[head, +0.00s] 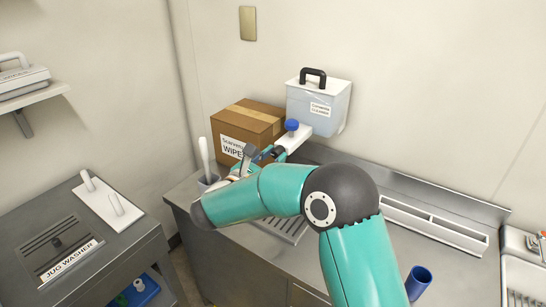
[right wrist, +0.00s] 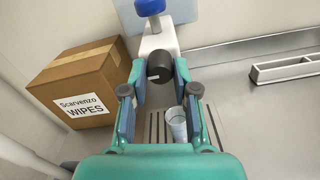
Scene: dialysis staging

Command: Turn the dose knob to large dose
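The dose knob is a dark round cylinder (right wrist: 160,67) with a pale mark toward its lower left, on the front of a white dispenser arm (right wrist: 160,38) in the right wrist view. A blue button tops this arm, and it also shows in the head view (head: 292,125). My right gripper (right wrist: 161,72) has its fingertips on either side of the knob, with narrow gaps that look clear of it. In the head view the right gripper (head: 264,154) is partly hidden by my arm, and the knob is hard to make out. My left gripper is out of view.
A clear cup (right wrist: 177,124) stands over the drain grate below the knob. A blue cup (head: 418,283) and a long white tray (head: 432,224) are to the right.

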